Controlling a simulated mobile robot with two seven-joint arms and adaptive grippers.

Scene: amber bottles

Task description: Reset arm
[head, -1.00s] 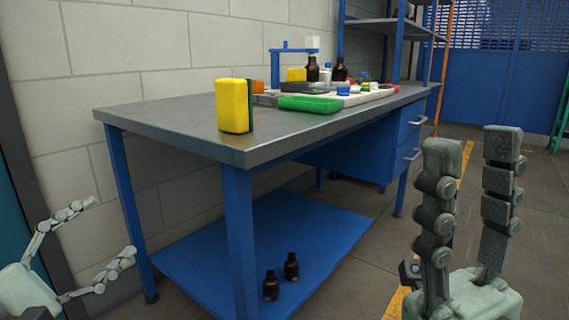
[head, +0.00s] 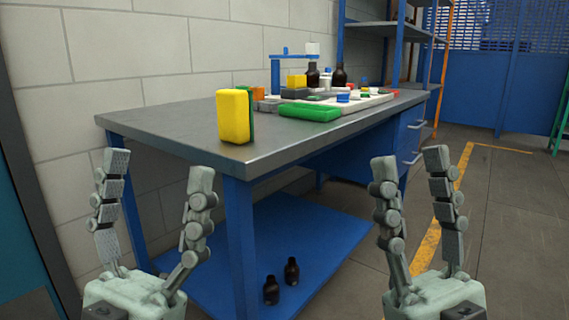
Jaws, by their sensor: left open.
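My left gripper (head: 158,165) is upright at the lower left, in front of the workbench. Its two fingers are spread apart with nothing between them. My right gripper (head: 410,158) is upright at the lower right, beside the bench. Its fingers are also apart and empty. Two dark amber bottles stand on the blue lower shelf, one at the front left (head: 271,290) and one just behind it to the right (head: 291,271). Two more dark bottles, one to the left (head: 312,75) and one to the right (head: 338,77), stand at the back of the bench top.
The grey bench top (head: 180,128) holds a yellow box (head: 234,116) near its front edge. A blue rack (head: 385,30) stands behind. The floor at right is clear.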

